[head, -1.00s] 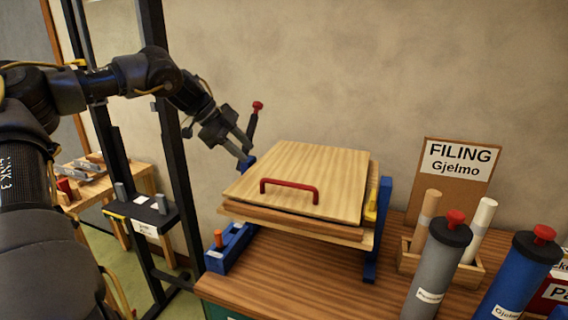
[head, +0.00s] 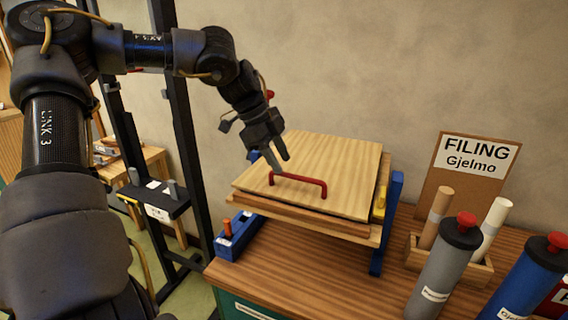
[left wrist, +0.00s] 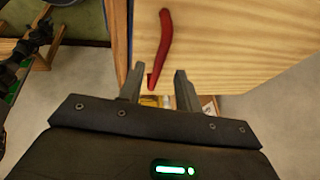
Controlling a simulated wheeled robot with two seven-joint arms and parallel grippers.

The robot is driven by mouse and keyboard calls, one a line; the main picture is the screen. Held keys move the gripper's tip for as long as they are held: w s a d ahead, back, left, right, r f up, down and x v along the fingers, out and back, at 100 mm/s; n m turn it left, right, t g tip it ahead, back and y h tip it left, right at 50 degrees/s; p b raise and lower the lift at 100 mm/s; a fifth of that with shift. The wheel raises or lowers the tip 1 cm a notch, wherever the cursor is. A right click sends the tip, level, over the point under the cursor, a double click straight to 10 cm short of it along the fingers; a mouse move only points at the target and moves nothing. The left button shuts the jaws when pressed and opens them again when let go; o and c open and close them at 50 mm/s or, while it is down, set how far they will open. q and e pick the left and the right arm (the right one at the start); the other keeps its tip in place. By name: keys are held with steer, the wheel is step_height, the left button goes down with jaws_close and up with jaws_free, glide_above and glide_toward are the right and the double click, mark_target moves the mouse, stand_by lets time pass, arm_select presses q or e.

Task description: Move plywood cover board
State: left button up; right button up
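The plywood cover board (head: 335,165) is a pale wood-grained panel with a red bar handle (head: 300,178) near its front edge. It lies on top of a stack of boards on the bench. My left gripper (head: 281,164) is open and empty, above the board close to the left end of the handle. In the left wrist view the two fingers (left wrist: 156,78) are apart, and the red handle (left wrist: 164,38) runs from ahead of them down to near the gap between them. Contact cannot be told. My right gripper is in neither view.
The stack sits between blue supports (head: 388,222) on a brown bench (head: 330,280). A grey canister (head: 440,270), a blue canister (head: 525,285), a box of rolls (head: 480,268) and a FILING sign (head: 475,155) stand at right. A dark upright frame (head: 185,120) stands at left.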

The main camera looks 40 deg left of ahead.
mark_target(283, 174)
arm_select(q)
steer(key=shift+x, duration=1.55)
jaws_close()
